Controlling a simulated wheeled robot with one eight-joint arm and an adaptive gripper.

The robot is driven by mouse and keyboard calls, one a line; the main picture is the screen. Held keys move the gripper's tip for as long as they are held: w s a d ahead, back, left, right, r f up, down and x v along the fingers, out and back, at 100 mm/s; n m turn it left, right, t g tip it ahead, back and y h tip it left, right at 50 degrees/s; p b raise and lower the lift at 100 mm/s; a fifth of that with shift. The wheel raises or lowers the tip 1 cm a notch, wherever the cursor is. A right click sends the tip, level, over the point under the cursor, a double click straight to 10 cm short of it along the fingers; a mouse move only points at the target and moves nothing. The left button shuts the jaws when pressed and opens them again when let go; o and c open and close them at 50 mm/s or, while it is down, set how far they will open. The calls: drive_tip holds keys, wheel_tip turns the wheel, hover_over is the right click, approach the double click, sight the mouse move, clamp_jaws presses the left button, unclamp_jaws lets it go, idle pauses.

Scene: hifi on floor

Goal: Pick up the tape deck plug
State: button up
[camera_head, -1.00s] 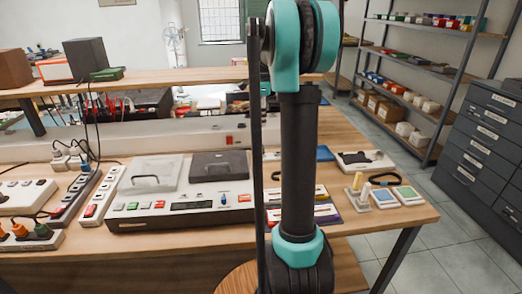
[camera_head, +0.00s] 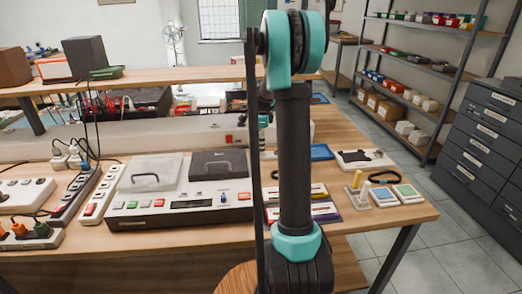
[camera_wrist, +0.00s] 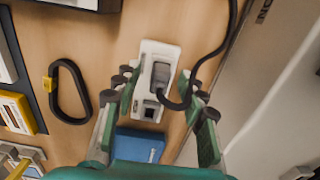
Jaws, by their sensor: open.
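In the wrist view a dark grey plug (camera_wrist: 161,74) sits in a small white socket block (camera_wrist: 150,108) on the wooden table. A black cable runs from it and curves up to the right. I cannot trace the cable to a device, so I cannot confirm that this is the tape deck plug. My gripper (camera_wrist: 160,84) is open, with its fingers on either side of the plug and block. Whether the fingers touch them is not clear. In the head view my arm hides the plug and most of my gripper. A white deck with two lids (camera_head: 150,212) stands left of my arm.
A blue box (camera_wrist: 138,146) lies close to the socket block, between my fingers. A black loop with a yellow tag (camera_wrist: 68,90) lies to its left. A pale casing (camera_wrist: 262,90) rises on the right. Power strips (camera_head: 100,193) with cables stand at the table's left.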

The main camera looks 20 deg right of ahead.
drive_tip(key=shift+f, duration=0.25)
drive_tip(key=shift+c, duration=0.6)
clamp_jaws()
drive_tip(key=shift+r, duration=0.1)
